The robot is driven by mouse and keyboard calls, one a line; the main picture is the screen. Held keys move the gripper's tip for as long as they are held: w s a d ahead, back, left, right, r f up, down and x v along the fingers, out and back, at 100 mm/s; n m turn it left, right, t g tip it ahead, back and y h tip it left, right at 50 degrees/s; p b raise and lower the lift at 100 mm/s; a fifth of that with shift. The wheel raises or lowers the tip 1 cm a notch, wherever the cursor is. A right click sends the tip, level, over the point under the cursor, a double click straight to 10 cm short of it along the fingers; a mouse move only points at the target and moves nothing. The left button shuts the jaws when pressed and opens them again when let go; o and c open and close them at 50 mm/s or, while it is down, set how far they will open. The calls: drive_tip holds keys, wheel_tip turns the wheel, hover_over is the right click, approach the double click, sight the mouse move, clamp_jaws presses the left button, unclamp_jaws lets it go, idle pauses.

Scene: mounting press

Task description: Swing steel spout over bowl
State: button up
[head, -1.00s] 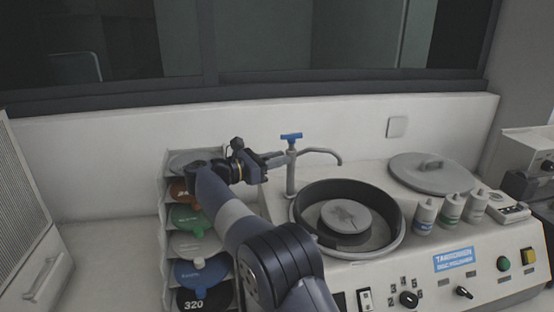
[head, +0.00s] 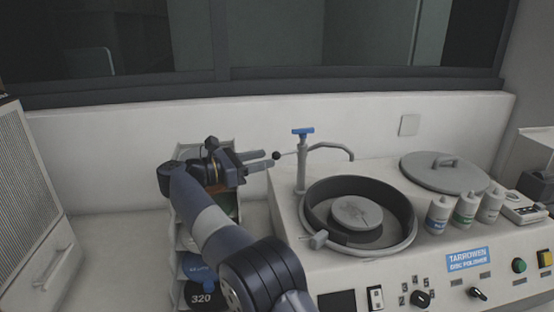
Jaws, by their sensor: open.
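The steel spout (head: 328,146) rises from an upright post (head: 301,176) with a blue T-shaped tap handle (head: 302,131) on top. A thin rod with a dark ball knob (head: 276,155) sticks out left from the post. The round bowl (head: 408,218) holds a grey disc (head: 357,212). My gripper (head: 270,160) is open, left of the post, its fingers pointing right at the knob. No grip on the knob shows.
The bowl sits in a white polisher with front knobs and buttons. A grey lid (head: 442,174) and several bottles (head: 464,211) stand to the right. A rack of coloured discs (head: 200,268) is behind and below my arm. A wall (head: 380,110) is close behind.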

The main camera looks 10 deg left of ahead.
drive_tip(key=shift+v, duration=1.25)
